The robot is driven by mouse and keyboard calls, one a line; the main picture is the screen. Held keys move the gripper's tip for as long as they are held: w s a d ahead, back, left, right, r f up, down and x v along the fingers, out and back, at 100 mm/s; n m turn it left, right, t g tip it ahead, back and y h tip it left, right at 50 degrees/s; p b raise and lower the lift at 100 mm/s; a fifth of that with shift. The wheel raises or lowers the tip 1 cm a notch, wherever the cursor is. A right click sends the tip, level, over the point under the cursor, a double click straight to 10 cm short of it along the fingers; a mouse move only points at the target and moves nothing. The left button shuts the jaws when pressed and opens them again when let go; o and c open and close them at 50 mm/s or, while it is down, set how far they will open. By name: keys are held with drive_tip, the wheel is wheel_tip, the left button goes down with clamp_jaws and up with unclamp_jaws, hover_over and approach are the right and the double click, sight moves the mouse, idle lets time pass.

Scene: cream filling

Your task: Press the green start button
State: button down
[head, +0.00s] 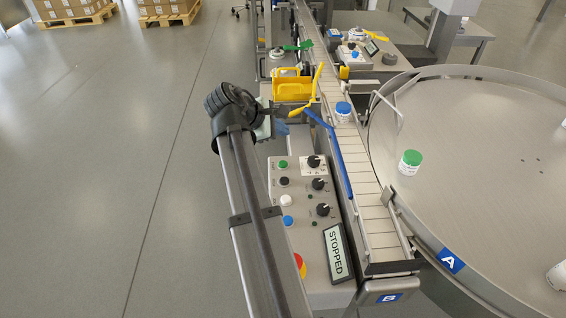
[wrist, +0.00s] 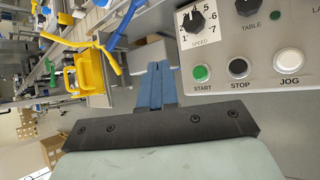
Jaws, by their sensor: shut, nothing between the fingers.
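The green start button (head: 283,164) is at the far left corner of the grey control panel (head: 298,240). In the wrist view the green button (wrist: 201,73) has the label START under it, with the black STOP button (wrist: 238,68) and white JOG button (wrist: 288,62) beside it. My gripper (head: 281,127) is just beyond the panel's far edge in the head view. In the wrist view its blue fingers (wrist: 158,68) are shut together and empty, left of the green button and apart from it.
The panel display (head: 337,252) reads STOPPED. Knobs sit along the panel's right, and a red and yellow button (head: 300,265) is near its front. A conveyor (head: 365,200) with a blue-lidded jar (head: 343,111) runs alongside.

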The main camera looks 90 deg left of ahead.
sight(281, 165)
drive_tip(key=shift+f, duration=0.1)
drive_tip(key=shift+f, duration=4.3)
